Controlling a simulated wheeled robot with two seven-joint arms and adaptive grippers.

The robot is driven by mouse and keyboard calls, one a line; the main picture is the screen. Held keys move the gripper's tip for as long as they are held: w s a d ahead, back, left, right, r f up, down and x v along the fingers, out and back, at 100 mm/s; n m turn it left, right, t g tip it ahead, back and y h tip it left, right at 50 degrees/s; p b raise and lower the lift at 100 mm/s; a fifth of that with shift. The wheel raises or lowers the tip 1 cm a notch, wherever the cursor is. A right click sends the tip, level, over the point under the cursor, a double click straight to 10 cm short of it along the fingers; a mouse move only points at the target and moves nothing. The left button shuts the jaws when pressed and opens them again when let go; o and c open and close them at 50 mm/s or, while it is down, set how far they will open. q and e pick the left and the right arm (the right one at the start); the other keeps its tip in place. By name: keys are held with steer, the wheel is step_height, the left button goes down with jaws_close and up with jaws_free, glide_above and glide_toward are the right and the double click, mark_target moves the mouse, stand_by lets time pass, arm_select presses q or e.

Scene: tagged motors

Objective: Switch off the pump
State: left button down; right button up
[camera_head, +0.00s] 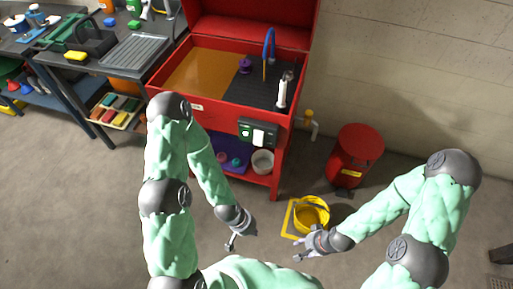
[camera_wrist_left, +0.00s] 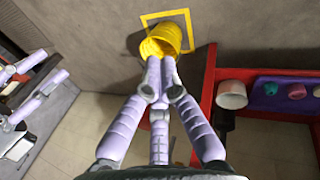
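The red parts washer (camera_head: 222,110) stands at the back centre. On its front is a dark switch box (camera_head: 245,130) with a pale plate (camera_head: 259,136) and a green mark; the switch position is too small to tell. My left gripper (camera_head: 230,243) hangs low in front of the washer, apart from the box. In the left wrist view its fingers (camera_wrist_left: 161,70) lie close together with nothing visible between them, so it looks shut. My right gripper (camera_head: 299,256) is low, right of the left one and near the yellow bucket; its finger gap is unclear.
A yellow bucket (camera_head: 313,212) stands on the floor in a yellow-marked square (camera_head: 289,222). A red bin (camera_head: 355,155) is by the wall. The washer's lower shelf holds a white pot (camera_head: 263,161). A workbench (camera_head: 130,56) stands at left.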

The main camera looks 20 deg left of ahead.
arm_select(q)
steer(key=w+a+r+m+t+y+p, duration=0.1)
steer(key=w+a+r+m+t, duration=0.2)
steer(key=w+r+m+t, duration=0.3)
steer(key=w+a+r+m+t+y+p, duration=0.1)
steer(key=w+a+r+m+t, duration=0.3)
steer(key=w+r+m, duration=0.5)
steer(key=w+m+t+y, duration=0.1)
steer(key=w+m+t, duration=0.1)
steer(key=m, duration=0.3)
steer(key=shift+w+a+y+p, duration=0.25)
steer(key=shift+y+p, duration=0.05)
steer(key=shift+p, duration=0.1)
steer(key=shift+w+f, duration=0.1)
steer(key=shift+f, duration=0.05)
steer(key=b, duration=0.4)
glide_toward(258, 145)
steer(key=x, duration=0.5)
steer(key=shift+w+f, duration=0.15)
steer(key=shift+f, duration=0.15)
steer(key=shift+w, duration=0.6)
